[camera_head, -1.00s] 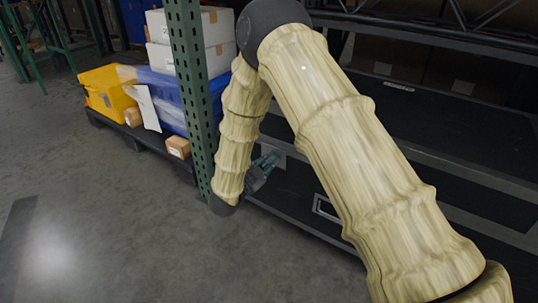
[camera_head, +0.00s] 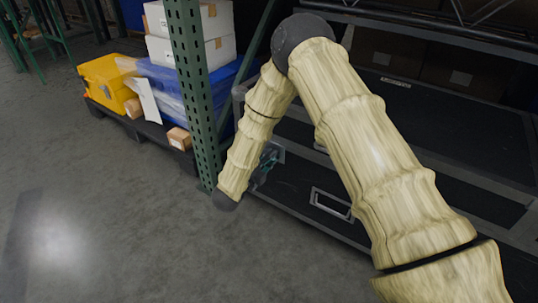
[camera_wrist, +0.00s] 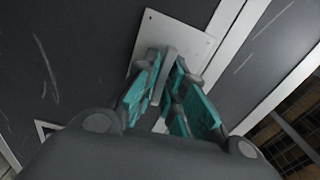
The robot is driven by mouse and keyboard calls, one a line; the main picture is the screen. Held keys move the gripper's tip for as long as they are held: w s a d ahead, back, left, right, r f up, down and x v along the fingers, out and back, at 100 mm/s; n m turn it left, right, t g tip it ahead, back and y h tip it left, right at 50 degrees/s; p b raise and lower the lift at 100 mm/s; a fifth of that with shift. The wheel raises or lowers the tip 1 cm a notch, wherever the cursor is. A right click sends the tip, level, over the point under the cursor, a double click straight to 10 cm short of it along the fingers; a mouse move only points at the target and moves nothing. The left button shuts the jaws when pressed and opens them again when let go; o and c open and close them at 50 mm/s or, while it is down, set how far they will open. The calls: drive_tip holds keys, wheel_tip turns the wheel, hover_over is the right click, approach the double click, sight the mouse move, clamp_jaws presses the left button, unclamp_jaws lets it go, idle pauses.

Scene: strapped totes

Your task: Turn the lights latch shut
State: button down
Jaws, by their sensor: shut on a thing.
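The latch (camera_wrist: 170,68) is a grey bar on a light metal plate (camera_wrist: 187,35) fixed to the dark tote face in the wrist view. My gripper (camera_wrist: 168,75), with teal finger pads, is shut on this latch bar, one finger on each side. In the head view my gripper (camera_head: 264,165) is small and partly hidden behind my arm, against the dark case on the lower shelf. The plate (camera_head: 277,152) shows just beside it. The latch's label is not visible, and its exact angle is hard to read.
A green rack post (camera_head: 192,95) stands just left of my arm. A recessed handle frame (camera_head: 331,204) is right of the gripper. A yellow case (camera_head: 106,82) and boxes sit on a pallet at left. The grey floor at lower left is clear.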

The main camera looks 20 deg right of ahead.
drive_tip(key=shift+f+m, duration=0.1)
drive_tip(key=shift+m, duration=0.4)
drive_tip(key=c, duration=1.6)
unclamp_jaws()
drive_tip(key=v, duration=1.2)
drive_tip(key=shift+s, duration=0.1)
